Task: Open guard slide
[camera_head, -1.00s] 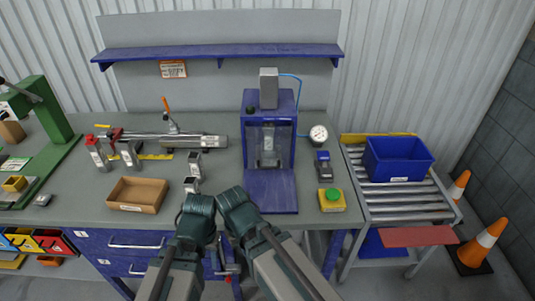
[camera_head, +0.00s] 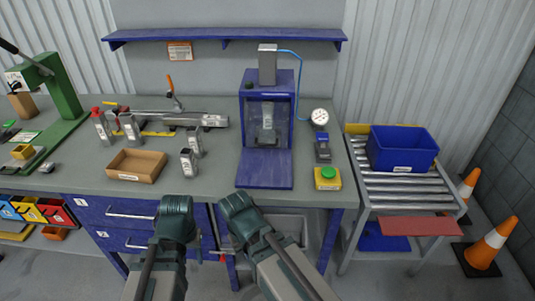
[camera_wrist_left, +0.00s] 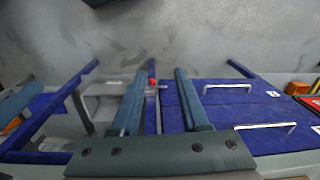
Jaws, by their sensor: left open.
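A blue press-like machine (camera_head: 267,84) stands at the back middle of the bench, with a grey part (camera_head: 267,124) inside its front bay and a blue plate (camera_head: 264,168) reaching forward. I cannot clearly make out a guard slide panel across the bay. My left gripper (camera_head: 175,207) is in front of the bench's front edge, left of the machine. In the left wrist view its two fingers (camera_wrist_left: 157,92) are apart with nothing held between them. My right gripper (camera_head: 237,205) is beside it, in front of the blue plate; its fingers are hidden. Neither gripper touches the machine.
A green-topped yellow button box (camera_head: 327,179) and a gauge (camera_head: 319,117) are right of the machine. A cardboard tray (camera_head: 136,166) and several metal parts lie left. A roller table (camera_head: 400,190) with a blue bin (camera_head: 401,149) is at right. Drawer handles (camera_head: 130,213) protrude below the bench.

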